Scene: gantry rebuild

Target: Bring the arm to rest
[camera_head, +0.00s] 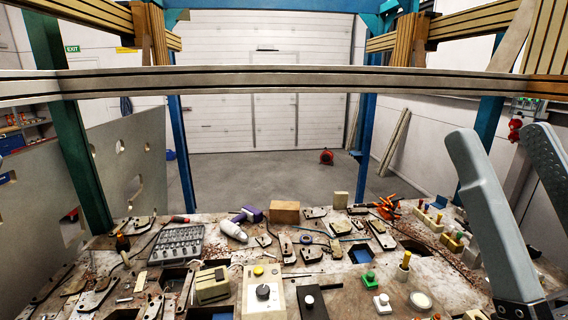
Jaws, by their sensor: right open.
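My right arm, in grey links, stands at the right edge of the head view. My right gripper (520,308) is low in the bottom right corner, mostly cut off by the frame edge. It is open, and I see nothing held in it. It is over the right end of the cluttered workbench (340,292).
The bench holds a grey tray (178,244), a purple-and-white tool (234,229), a wooden block (284,212), a beige box with a dial (263,291), orange clamps (387,207) and several metal brackets. A beam (270,82) crosses above; the floor (270,178) behind is mostly clear.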

